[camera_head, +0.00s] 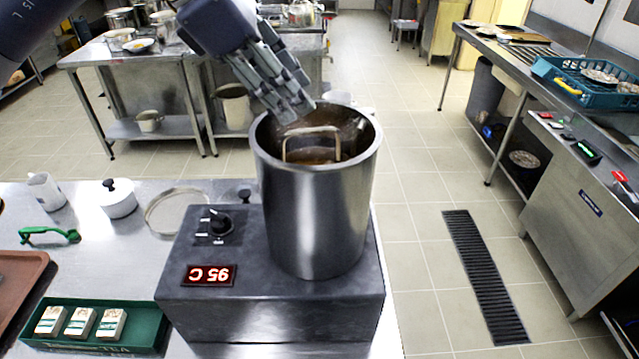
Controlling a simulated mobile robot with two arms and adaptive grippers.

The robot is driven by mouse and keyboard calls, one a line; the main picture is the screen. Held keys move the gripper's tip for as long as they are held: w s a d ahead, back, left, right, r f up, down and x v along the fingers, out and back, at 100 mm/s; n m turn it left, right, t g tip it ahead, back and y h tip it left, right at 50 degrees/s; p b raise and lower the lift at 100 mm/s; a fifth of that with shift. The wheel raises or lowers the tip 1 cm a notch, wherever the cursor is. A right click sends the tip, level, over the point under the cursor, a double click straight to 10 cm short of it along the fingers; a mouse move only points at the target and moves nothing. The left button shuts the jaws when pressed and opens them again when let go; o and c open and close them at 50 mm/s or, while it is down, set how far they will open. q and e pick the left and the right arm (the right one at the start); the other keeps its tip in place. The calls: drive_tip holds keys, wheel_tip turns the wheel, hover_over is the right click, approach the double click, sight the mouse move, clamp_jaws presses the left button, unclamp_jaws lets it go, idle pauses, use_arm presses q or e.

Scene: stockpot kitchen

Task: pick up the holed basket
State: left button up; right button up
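A tall steel stockpot (318,215) stands on a dark heater box (270,315) with a red 95 C readout, upside down in the picture. A pale arched handle (312,130) rises inside the pot, above brown contents. It appears to belong to the holed basket, but the basket's body and holes are hidden in the pot. My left gripper (290,108) hangs over the pot's back left rim, pointing down and right, with its fingertips just behind and above the handle. I cannot tell how far its fingers are apart. My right gripper is not in view.
Open floor lies right of the counter.

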sight(309, 129)
use_arm(q)
drive_tip(key=shift+y, duration=0.3)
drive_tip(key=f, duration=0.1)
drive_tip(key=w+f+p, duration=0.1)
drive_tip(key=w+d+f, duration=0.1)
drive_tip(key=f, duration=0.1)
drive_tip(key=shift+f, duration=0.1)
drive_tip(key=shift+w+d+f+p, duration=0.2)
drive_tip(key=shift+f+p, duration=0.25)
drive_tip(key=shift+p, duration=0.3)
drive_tip(key=p+x, duration=0.1)
drive_tip(key=x, duration=0.2)
drive_tip(key=shift+w+f+p, duration=0.1)
drive_tip(key=shift+f+p, duration=0.05)
drive_tip(key=shift+p, duration=0.25)
drive_tip(key=shift+w+d+f, duration=0.2)
drive_tip(key=shift+d+f, duration=0.05)
drive_tip(key=shift+f, duration=0.2)
clamp_jaws()
